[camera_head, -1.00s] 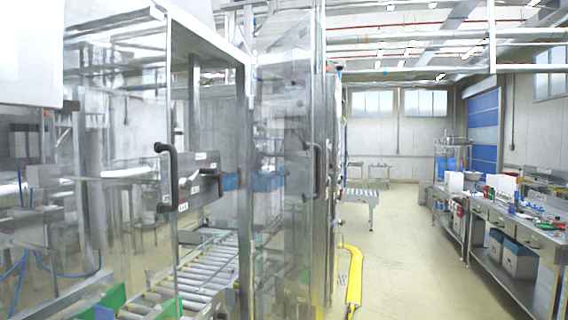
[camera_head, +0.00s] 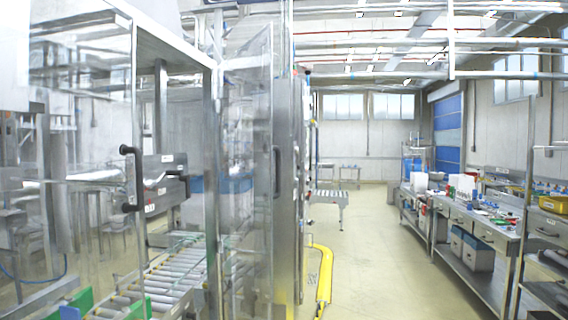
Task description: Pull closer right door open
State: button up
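The box liner machine stands on the left with a metal frame (camera_head: 213,200) and clear doors. A clear door panel (camera_head: 85,130) at the left has a black bar handle (camera_head: 132,178) on its right edge. A second clear door panel (camera_head: 240,150) is to its right, seen at a steep angle, with a dark vertical handle (camera_head: 276,172) near its right edge. I cannot tell for sure whether this panel is shut or ajar. My gripper is not in view, and nothing is seen touching either handle.
A roller conveyor (camera_head: 160,285) runs inside the machine. A yellow floor guard (camera_head: 324,275) stands at the machine's right foot. Open floor (camera_head: 385,260) lies between the machine and a cluttered workbench (camera_head: 465,228) on the right. A small conveyor (camera_head: 328,196) stands farther back.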

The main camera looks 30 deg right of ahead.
aim_at(232, 308)
jog(key=u, duration=0.05)
jog(key=k, duration=1.1)
jog(key=z, duration=0.55)
jog(key=i, duration=1.45)
jog(key=u, duration=0.4)
jog(key=i, duration=0.55)
jog(key=u, duration=0.25)
